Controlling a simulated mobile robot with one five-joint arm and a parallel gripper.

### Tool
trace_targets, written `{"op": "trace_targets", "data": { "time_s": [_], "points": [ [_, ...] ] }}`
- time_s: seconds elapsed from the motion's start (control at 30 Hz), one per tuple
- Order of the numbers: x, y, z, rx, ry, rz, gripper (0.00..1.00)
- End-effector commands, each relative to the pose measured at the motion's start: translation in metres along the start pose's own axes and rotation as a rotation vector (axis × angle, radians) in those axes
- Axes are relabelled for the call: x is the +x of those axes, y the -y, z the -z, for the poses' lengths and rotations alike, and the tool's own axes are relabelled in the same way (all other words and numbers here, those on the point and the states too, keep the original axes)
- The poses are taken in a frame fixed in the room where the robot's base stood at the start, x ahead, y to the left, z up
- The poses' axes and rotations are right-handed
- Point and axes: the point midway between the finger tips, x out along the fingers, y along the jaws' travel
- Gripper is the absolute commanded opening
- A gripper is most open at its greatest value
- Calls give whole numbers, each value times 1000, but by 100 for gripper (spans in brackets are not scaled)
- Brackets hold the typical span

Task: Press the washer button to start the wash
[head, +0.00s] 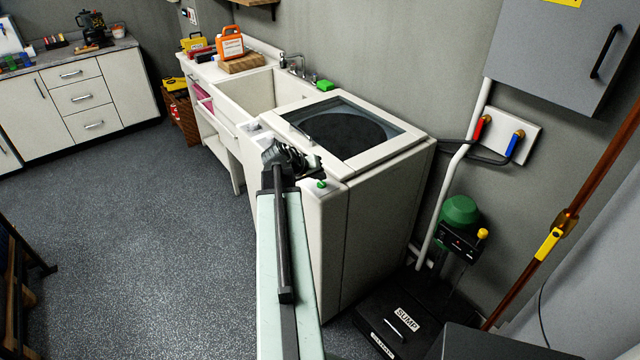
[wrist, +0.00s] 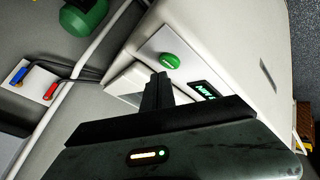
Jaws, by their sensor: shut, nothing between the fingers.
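The white washer (head: 385,210) stands by the wall, its dark glass lid (head: 350,132) shut. The round green washer button (head: 321,184) sits on the washer's near top edge. In the wrist view the button (wrist: 169,60) is on a pale panel, just beyond my fingertips, and a small lit display (wrist: 205,90) is beside it. My gripper (wrist: 159,77) is shut and empty, its tips close to the button in the picture. I cannot tell whether they touch it. In the head view my gripper (head: 314,168) is over the washer's near edge, partly hidden by my arm.
A sink counter (head: 245,95) stands left of the washer, with an orange jug (head: 230,43). Red and blue valves (head: 515,145), a pipe and a green-topped sump pump (head: 460,211) are to the right. The floor at left is mostly clear.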

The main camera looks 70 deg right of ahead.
Motion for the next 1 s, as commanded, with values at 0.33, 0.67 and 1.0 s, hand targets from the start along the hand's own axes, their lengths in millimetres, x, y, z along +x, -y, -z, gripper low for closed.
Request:
{"op": "trace_targets", "data": {
  "time_s": [0.33, 0.67, 1.0],
  "points": [
    [-2, -2, 1, 0, 0, 0, 0],
    [-25, -18, 18, 0, 0, 0, 0],
    [-35, -26, 26, 0, 0, 0, 0]
  ]
}}
